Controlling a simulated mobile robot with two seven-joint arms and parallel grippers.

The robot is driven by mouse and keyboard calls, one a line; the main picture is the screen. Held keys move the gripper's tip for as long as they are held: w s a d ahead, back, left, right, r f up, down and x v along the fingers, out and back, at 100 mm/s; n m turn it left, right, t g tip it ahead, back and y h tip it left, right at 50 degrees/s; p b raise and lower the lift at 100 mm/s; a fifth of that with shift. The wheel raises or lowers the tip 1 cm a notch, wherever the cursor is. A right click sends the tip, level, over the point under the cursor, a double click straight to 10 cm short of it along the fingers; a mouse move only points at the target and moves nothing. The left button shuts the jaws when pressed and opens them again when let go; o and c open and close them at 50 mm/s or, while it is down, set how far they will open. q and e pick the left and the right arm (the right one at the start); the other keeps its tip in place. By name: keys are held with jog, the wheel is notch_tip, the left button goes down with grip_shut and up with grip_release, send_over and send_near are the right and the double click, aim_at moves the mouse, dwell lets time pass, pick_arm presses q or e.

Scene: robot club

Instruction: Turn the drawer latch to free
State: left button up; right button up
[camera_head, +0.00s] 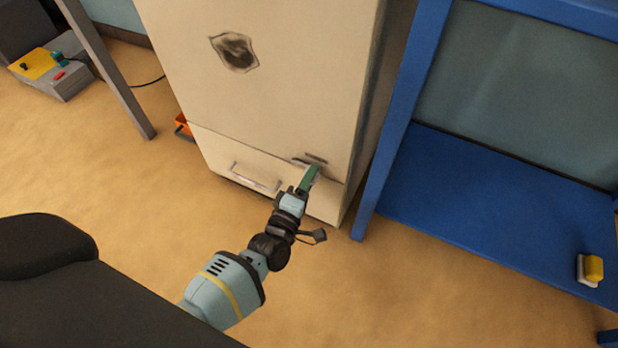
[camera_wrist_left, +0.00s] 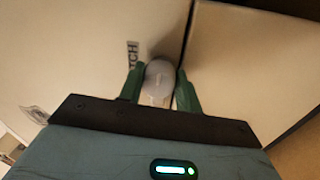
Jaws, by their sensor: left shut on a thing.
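The cream drawer (camera_head: 215,155) is at the bottom of a tall cream cabinet (camera_head: 290,90) and has a bar handle (camera_head: 254,177). In the left wrist view, the grey rounded latch (camera_wrist_left: 157,82) sits by the seam between two cream panels, beside a printed label (camera_wrist_left: 132,54) that is partly readable. My left gripper (camera_head: 312,172) is at the drawer's upper right corner. In the left wrist view its green fingers are shut on the latch, one on each side. The gripper mostly hides the latch in the head view. My right gripper is not in view.
A blue shelf unit (camera_head: 385,140) stands close to the cabinet's right, with a yellow and white object (camera_head: 591,269) on its lower shelf. A grey box with a yellow top (camera_head: 38,65) lies at the far left. The tan floor (camera_head: 130,190) before the drawer is clear.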

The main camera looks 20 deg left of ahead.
pick_arm(q)
jog(key=shift+a, duration=0.1)
dwell(0.5)
jog(key=o, duration=0.7)
jog(key=shift+o, duration=1.3)
jog(key=shift+s, duration=0.15)
jog(key=s+p, duration=0.2)
jog(key=s, duration=0.5)
jog(key=shift+s+f, duration=0.25)
jog(key=shift+s, duration=0.05)
jog(key=shift+a, duration=0.1)
